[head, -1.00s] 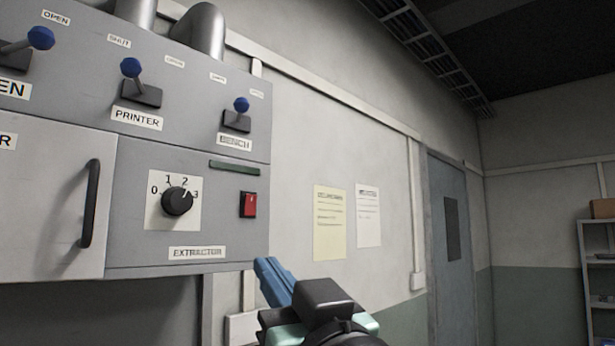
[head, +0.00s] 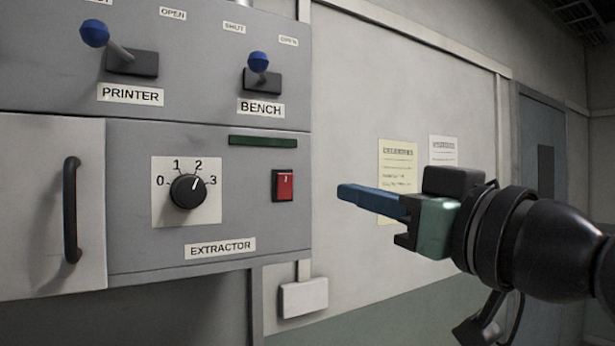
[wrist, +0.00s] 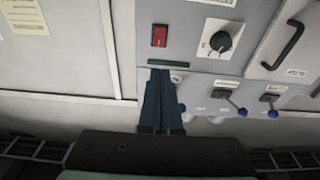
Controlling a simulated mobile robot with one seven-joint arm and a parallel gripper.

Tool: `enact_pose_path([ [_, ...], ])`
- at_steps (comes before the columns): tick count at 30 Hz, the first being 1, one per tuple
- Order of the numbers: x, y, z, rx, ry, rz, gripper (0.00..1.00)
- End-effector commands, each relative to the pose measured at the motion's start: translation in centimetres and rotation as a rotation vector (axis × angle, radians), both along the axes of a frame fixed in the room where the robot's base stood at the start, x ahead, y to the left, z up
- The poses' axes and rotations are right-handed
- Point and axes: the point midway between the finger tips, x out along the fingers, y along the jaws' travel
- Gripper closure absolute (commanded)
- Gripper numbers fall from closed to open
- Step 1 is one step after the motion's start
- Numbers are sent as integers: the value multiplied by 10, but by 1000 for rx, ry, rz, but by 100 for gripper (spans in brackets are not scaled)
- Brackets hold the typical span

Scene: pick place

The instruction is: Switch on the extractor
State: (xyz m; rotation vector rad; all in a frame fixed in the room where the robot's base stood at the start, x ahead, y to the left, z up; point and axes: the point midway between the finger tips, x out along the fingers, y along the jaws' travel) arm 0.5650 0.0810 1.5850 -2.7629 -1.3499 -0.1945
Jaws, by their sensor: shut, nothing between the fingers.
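The extractor panel (head: 130,240) is grey and carries an EXTRACTOR label (head: 220,248). Its red rocker switch (head: 284,185) sits in a dark frame at the right; it also shows in the wrist view (wrist: 159,36). A black dial (head: 188,191) on a white 0–3 plate has its mark near 2. A dark green strip (head: 263,141) lies above the switch and looks unlit. My gripper (head: 345,192) has blue fingers closed together and empty. Its tips are right of the switch in the head view, apart from the panel. The wrist view, upside down, shows the fingers (wrist: 160,80) below the switch.
Blue-knobbed levers labelled PRINTER (head: 95,34) and BENCH (head: 258,62) stick out above. A cabinet door with a black handle (head: 72,210) is at left. Notices (head: 398,165) hang on the wall behind my gripper. A white box (head: 303,297) is below the panel.

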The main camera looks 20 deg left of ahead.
Motion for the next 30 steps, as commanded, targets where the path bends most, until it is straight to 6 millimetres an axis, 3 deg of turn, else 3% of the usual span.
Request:
enact_pose_path([
  [5, 11, 15, 5, 0, 3, 2, 100],
  [21, 74, 97, 21, -1, 4, 1, 100],
  [30, 85, 109, 19, 1, 2, -1, 100],
])
